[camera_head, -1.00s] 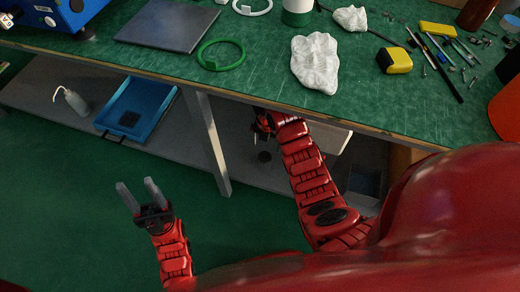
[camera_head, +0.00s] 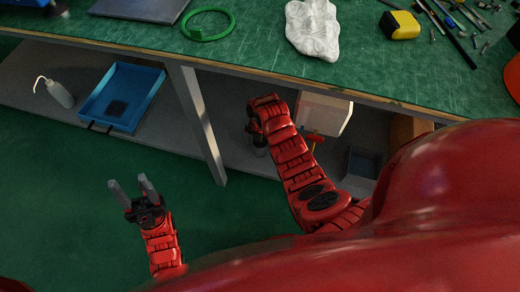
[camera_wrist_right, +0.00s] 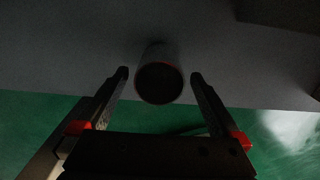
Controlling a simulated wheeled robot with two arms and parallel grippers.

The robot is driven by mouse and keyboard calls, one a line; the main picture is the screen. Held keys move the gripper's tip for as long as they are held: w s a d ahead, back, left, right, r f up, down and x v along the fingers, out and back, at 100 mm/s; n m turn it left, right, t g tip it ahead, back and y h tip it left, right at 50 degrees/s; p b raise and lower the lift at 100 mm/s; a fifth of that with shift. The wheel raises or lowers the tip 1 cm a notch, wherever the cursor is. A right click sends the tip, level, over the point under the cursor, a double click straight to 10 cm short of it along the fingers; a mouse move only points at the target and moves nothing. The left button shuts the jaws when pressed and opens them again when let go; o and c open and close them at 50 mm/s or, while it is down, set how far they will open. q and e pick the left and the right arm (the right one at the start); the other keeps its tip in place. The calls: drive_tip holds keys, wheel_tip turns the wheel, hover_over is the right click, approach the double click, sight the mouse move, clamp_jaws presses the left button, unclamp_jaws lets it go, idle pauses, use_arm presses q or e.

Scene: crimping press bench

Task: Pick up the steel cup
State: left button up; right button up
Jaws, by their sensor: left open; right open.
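The steel cup (camera_wrist_right: 158,84) is a dark, dim cylinder in the right wrist view, with its round end facing the camera. It lies between the two spread fingers of my right gripper (camera_wrist_right: 160,74), with a gap on each side. In the head view my right gripper (camera_head: 257,138) reaches under the bench above the lower shelf; its fingers and the cup are mostly hidden or too dark to make out there. My left gripper (camera_head: 130,182) is open and empty over the green floor, away from the bench.
The green bench top (camera_head: 260,50) overhangs my right arm, and a metal leg (camera_head: 198,120) stands left of it. On the lower shelf (camera_head: 60,120) are a blue tray (camera_head: 140,85), a white bottle (camera_head: 60,93), a pale box (camera_head: 325,113), an orange-handled tool (camera_head: 315,137) and a dark bin (camera_head: 362,163).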

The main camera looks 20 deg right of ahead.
wheel_tip(320, 180, down, 4)
drive_tip(key=shift+w+r+b, duration=0.1)
drive_tip(key=shift+b, duration=0.55)
drive_tip(key=c, duration=1.5)
